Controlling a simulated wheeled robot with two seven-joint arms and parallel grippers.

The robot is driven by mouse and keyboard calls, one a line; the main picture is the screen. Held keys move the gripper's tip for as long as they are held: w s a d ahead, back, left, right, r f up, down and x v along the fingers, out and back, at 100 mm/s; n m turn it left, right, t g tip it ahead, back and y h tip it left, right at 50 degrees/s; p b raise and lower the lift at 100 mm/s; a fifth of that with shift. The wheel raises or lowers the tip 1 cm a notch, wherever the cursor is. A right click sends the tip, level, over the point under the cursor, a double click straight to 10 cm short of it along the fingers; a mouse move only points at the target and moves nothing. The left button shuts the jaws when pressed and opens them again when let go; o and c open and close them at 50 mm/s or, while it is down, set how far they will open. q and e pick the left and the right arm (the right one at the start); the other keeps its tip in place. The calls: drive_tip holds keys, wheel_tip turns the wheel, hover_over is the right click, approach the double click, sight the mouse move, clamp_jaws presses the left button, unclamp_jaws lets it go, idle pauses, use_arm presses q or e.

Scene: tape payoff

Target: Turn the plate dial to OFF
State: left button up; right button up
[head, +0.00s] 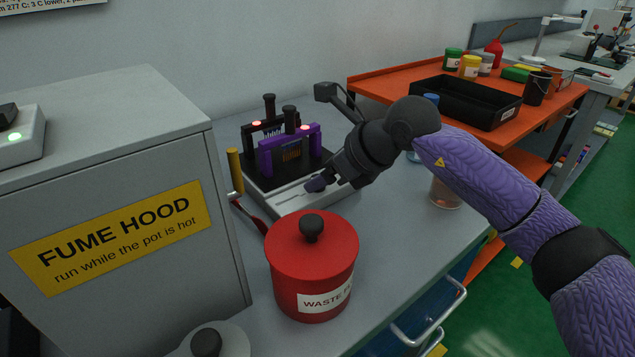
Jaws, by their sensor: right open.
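A light grey bench unit (290,200) with a black top plate stands on the bench in the middle of the head view. I take it for the plate; its dial cannot be made out, and my right gripper covers part of the unit's front. My right gripper (320,184) reaches in from the right, with its fingertips low over the right part of the unit's front. It is open, with nothing visible held in it. Whether it touches the unit cannot be told. My left gripper is not in view.
A red lidded waste pot (311,262) stands close in front of the unit. A purple frame (272,158) and a black frame stand on the plate. The grey fume hood box (110,130) is at left. A clear cup (446,192) stands right, near the bench edge.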

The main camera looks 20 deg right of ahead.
drive_tip(key=shift+w+a+f, duration=0.3)
drive_tip(key=shift+w+f, duration=0.1)
drive_tip(key=shift+f, duration=0.15)
drive_tip(key=shift+r, duration=0.1)
drive_tip(key=shift+c, duration=0.6)
clamp_jaws()
drive_tip(key=shift+n+y, duration=0.4)
drive_tip(key=shift+n, duration=0.1)
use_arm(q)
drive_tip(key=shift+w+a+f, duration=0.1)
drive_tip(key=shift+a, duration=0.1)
use_arm(e)
drive_tip(key=shift+d+n+g+y, duration=0.1)
drive_tip(key=shift+n+g+y, duration=0.4)
drive_tip(key=shift+n+g, duration=0.45)
